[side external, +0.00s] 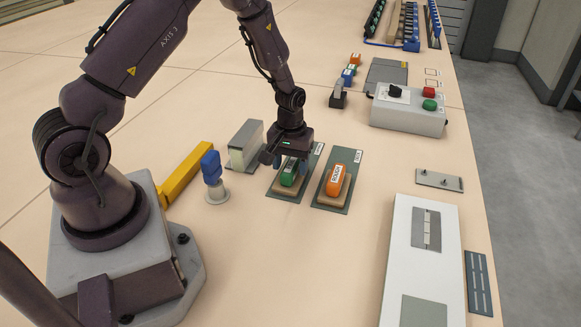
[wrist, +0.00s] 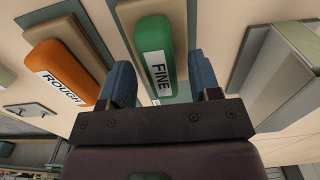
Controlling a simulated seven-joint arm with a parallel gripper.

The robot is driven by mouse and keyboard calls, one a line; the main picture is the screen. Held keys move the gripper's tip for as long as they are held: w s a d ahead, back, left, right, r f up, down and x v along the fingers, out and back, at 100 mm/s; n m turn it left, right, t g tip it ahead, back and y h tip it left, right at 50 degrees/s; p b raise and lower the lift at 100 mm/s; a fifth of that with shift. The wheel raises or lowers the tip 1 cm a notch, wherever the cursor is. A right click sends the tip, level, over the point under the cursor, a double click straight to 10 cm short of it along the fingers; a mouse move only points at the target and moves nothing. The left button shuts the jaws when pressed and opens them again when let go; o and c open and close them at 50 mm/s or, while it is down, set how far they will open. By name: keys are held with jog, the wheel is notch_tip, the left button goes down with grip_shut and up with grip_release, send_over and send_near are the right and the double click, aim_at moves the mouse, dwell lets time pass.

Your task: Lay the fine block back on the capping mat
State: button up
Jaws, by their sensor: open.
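The fine block (side external: 288,174) is green with a white label and a tan underside. It lies on a grey-green mat (side external: 279,191) whose small label I cannot read, so I cannot tell whether this is the capping mat. My gripper (side external: 290,162) is above the block, pointing down, with its blue fingers apart. In the wrist view the fine block (wrist: 154,50), lettered FINE, appears between the open fingers (wrist: 164,82). I cannot tell whether either finger touches it. The gripper partly hides the block in the side view.
The orange ROUGH block (side external: 336,182) lies on a similar mat (side external: 334,208) just right. A grey-white block (side external: 245,146) and a blue-topped knob (side external: 212,168) stand left. A control box (side external: 408,115) is behind right, a white panel (side external: 396,262) front right.

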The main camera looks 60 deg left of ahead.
notch_tip(320, 180, up, 10)
jog(key=r, duration=0.1)
notch_tip(320, 180, up, 13)
jog(key=m+t, duration=0.2)
jog(key=m, duration=0.2)
send_over(290, 165)
jog(key=s+d, duration=0.5)
jog(key=d, duration=0.1)
jog(key=s+d+r+m+t, duration=0.1)
jog(key=s+d+r+m, duration=0.1)
jog(key=s, duration=0.4)
jog(key=s+d+r+m+t, duration=0.2)
jog(key=s+d+r+m, duration=0.1)
jog(key=s+d+r, duration=0.1)
jog(key=shift+s+r+t, duration=0.3)
jog(key=shift+s+r, duration=0.25)
jog(key=shift+s, duration=0.75)
